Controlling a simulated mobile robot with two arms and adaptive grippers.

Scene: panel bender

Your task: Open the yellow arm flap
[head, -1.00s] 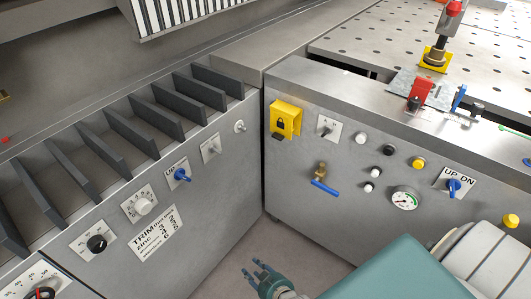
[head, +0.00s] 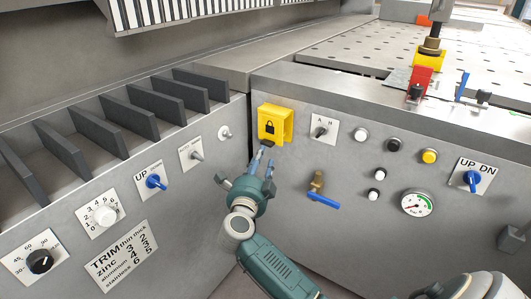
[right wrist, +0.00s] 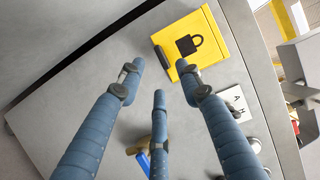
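The yellow flap (head: 271,123) with a black padlock mark sits on the grey front panel, near the inner corner. It appears closed, with a dark tab (head: 267,145) at its lower edge. In the right wrist view, the yellow flap (right wrist: 209,35) is at the upper right and its dark tab (right wrist: 162,56) faces the fingers. My right gripper (head: 263,157) is just below the flap, fingers pointing up at the tab. Its three fingers (right wrist: 160,78) are spread and empty. Contact with the tab cannot be told. My left gripper is not in view.
A blue-handled brass valve (head: 318,191) sits right of my gripper. A small switch (head: 321,131), buttons, a gauge (head: 416,203) and an UP/DN switch (head: 472,180) lie further right. The left panel carries knobs and dark fins (head: 152,120), meeting the front panel at a corner.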

